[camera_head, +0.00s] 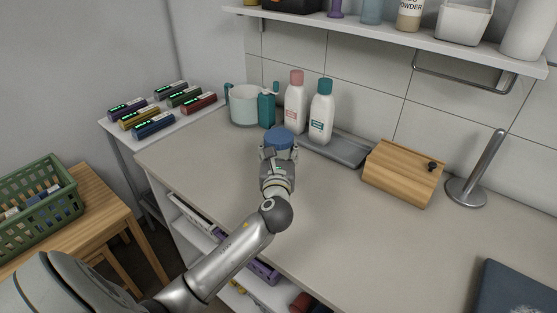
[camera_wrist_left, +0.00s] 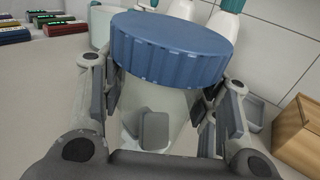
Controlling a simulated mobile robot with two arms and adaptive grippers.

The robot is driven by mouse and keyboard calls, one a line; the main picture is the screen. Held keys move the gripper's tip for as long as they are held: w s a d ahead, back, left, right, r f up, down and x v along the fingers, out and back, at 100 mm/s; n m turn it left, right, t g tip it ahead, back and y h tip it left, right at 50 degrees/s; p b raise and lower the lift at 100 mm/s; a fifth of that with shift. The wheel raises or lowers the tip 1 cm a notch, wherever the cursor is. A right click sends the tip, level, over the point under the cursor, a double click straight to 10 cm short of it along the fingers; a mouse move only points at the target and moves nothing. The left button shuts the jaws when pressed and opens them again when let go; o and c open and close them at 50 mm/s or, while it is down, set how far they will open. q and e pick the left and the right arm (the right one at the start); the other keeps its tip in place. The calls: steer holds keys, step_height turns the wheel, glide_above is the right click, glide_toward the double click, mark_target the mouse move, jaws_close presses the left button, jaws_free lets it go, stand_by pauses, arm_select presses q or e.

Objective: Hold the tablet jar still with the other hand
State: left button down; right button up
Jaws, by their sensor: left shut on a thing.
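The tablet jar has a ribbed blue lid (camera_head: 279,138) and stands on the beige counter, near the bottles. In the left wrist view the blue lid (camera_wrist_left: 170,47) tops a pale translucent jar body (camera_wrist_left: 158,98) with light tablet-like pieces inside. My left gripper (camera_head: 277,153) is shut around the jar body below the lid, and its fingers also show on both sides of the jar in the left wrist view (camera_wrist_left: 165,105). The lid sits on the jar. The jar's lower part is hidden by the gripper. My right gripper is not in view.
Behind the jar stand a teal pump bottle (camera_head: 267,108), a light mug (camera_head: 243,105), two white bottles (camera_head: 295,104) and a grey tray (camera_head: 340,150). A wooden box (camera_head: 402,172) and a metal holder (camera_head: 480,175) are to the right. The counter's front middle (camera_head: 340,225) is clear.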

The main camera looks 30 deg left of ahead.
arm_select(q)
steer(key=shift+w+a+f, duration=0.2)
steer(key=shift+w+f, duration=0.1)
steer(key=shift+f, duration=0.05)
steer(key=shift+w+a+f, duration=0.15)
steer(key=shift+f, duration=1.7)
steer(key=shift+f, duration=0.1)
steer(key=c, duration=0.5)
jaws_free()
steer(key=shift+f, duration=0.1)
